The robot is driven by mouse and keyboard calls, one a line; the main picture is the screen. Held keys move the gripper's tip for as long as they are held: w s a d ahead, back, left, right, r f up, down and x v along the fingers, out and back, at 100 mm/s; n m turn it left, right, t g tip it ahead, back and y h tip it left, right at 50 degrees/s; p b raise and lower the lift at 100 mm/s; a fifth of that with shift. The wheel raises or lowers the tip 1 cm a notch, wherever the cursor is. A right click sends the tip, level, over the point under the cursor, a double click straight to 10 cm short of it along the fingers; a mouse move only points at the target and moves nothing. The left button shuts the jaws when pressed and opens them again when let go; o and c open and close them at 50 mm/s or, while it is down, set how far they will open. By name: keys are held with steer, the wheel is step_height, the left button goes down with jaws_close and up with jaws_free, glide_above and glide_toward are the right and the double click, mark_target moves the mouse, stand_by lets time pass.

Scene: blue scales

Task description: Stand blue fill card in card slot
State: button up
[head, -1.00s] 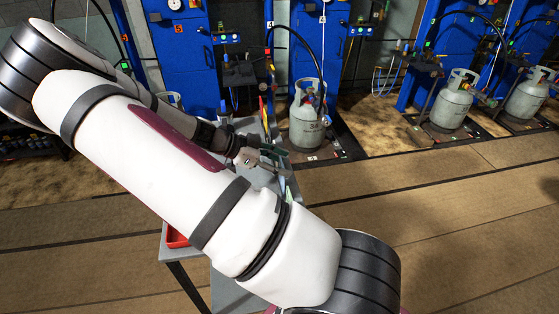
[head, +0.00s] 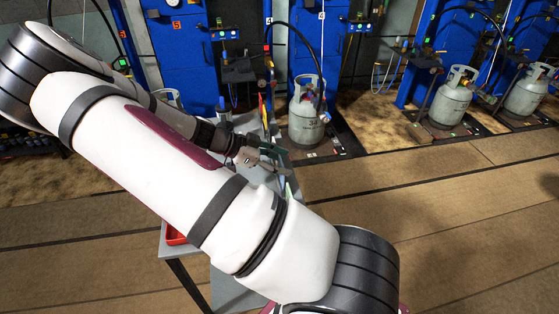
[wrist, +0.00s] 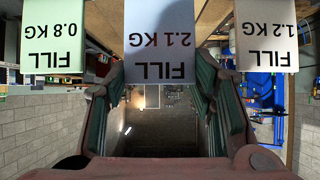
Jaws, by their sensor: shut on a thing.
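The pale blue fill card (wrist: 160,40) shows upside down in the middle of the wrist view and reads "FILL 2.1 KG". My gripper (wrist: 157,85) is shut on this card, with a dark green finger pad at each side of it. In the head view my gripper (head: 268,157) is above the grey table, partly behind my own arm. A green card (wrist: 54,38) reading 0.8 KG and a beige card (wrist: 266,36) reading 1.2 KG flank the blue one in the wrist view. I cannot make out the card slot.
A red tray (head: 175,236) lies at the table's left edge, and my arm hides much of the grey table (head: 232,292). A gas cylinder (head: 306,118) stands just beyond the gripper, before blue cabinets (head: 182,60). Open floor (head: 450,220) lies to the right.

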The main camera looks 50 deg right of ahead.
steer(key=shift+f, duration=0.45)
stand_by(0.3)
steer(key=o, duration=1.1)
steer(key=v, duration=1.2)
steer(key=shift+a, duration=0.1)
